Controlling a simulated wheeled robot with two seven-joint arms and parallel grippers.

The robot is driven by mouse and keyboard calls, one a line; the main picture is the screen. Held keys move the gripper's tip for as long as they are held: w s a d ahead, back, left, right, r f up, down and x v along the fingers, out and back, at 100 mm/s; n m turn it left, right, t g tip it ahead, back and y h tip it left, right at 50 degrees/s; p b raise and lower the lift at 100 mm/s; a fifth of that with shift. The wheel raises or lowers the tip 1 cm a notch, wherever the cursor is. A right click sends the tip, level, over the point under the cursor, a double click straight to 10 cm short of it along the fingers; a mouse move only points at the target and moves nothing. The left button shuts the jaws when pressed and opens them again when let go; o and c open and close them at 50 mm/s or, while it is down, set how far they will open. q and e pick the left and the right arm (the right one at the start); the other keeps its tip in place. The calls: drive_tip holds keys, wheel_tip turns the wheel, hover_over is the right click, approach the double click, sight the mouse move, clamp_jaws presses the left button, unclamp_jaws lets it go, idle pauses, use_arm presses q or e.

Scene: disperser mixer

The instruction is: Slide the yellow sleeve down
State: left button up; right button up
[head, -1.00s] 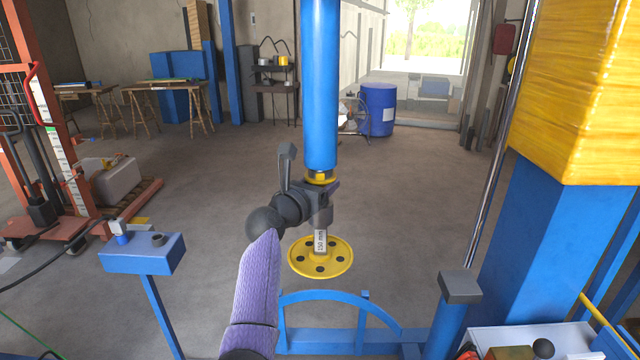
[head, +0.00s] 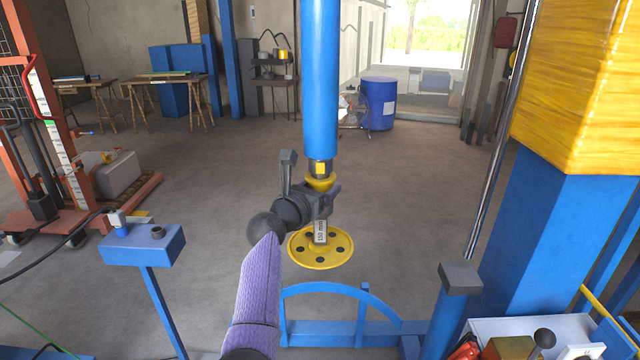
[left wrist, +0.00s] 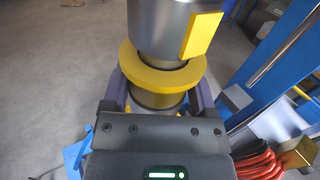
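The yellow sleeve (head: 321,184) is a flanged collar on the vertical shaft, below the blue column (head: 320,80). A short steel stretch with a yellow square mark (head: 320,168) shows between column and sleeve. My left gripper (head: 328,200) reaches in from below. In the left wrist view the sleeve's wide yellow ring (left wrist: 163,75) sits above my left gripper's fingers (left wrist: 160,102), which close on the narrower part under it. A yellow disc with dark holes (head: 321,259) and a white "150 mm" label (head: 320,232) are lower on the shaft. My right gripper is out of view.
A blue curved frame (head: 325,289) stands in front of the disc. A blue post with a grey cap (head: 460,278) is at right. A blue control stand (head: 143,245) is at left. Open floor lies around the shaft.

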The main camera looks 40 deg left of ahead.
use_arm(q)
drive_tip(key=shift+o, duration=1.3)
drive_tip(key=shift+r, duration=0.15)
drive_tip(key=s+d+p, duration=0.1)
drive_tip(key=s+p, duration=0.1)
drive_tip(key=s, duration=0.7)
drive_tip(key=shift+s+d, duration=0.35)
drive_tip(key=shift+s, duration=0.05)
